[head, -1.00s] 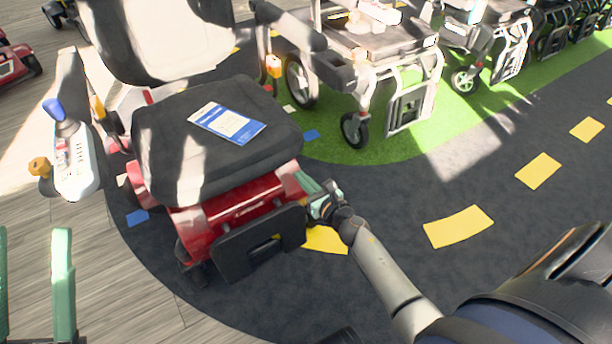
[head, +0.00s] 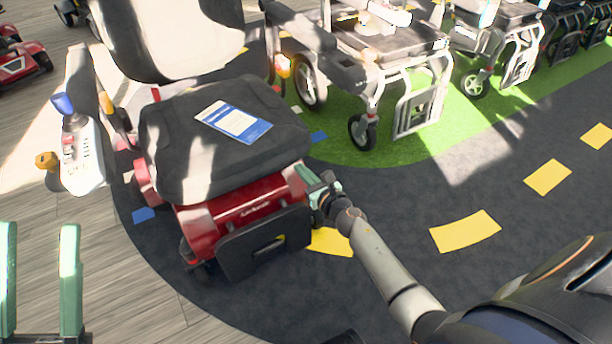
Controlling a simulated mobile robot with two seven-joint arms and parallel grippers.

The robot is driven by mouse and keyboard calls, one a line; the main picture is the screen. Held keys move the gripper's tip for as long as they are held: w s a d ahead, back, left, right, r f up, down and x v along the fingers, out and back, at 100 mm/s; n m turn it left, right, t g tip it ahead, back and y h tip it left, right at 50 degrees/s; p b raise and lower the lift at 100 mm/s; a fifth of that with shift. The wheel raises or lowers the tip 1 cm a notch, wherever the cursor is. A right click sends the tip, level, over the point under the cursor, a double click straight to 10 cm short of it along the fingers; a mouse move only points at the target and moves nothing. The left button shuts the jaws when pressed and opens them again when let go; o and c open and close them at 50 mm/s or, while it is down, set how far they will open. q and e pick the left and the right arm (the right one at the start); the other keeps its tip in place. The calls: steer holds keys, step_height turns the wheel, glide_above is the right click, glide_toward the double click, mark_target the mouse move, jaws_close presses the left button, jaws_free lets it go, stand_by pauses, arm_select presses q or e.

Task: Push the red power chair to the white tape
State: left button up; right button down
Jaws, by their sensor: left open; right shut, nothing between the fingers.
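The red power chair (head: 240,209) stands at the left centre, with a black seat, a blue-and-white card on it and a black footplate at the front. My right gripper (head: 310,181) is shut and empty at the right front corner of its red base. It seems to touch there, but the exact contact is hard to see. My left gripper (head: 39,232) is open and empty at the lower left, apart from the chair. A small pale patch (head: 297,109) on the floor behind the seat's right side may be the white tape; I cannot be sure.
Grey power chairs (head: 390,50) stand in a row on a green strip (head: 440,135) at the back right. Yellow dashes (head: 465,231) mark the dark floor lane, which is clear at the right. Blue patches (head: 143,215) lie near the chair. Another red vehicle (head: 22,65) is at the far left.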

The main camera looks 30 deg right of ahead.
mark_target(295, 160)
steer(key=shift+w+a+b, duration=0.1)
steer(key=shift+w+b, duration=0.8)
steer(key=shift+w, duration=2.1)
arm_select(q)
steer(key=shift+f, duration=0.95)
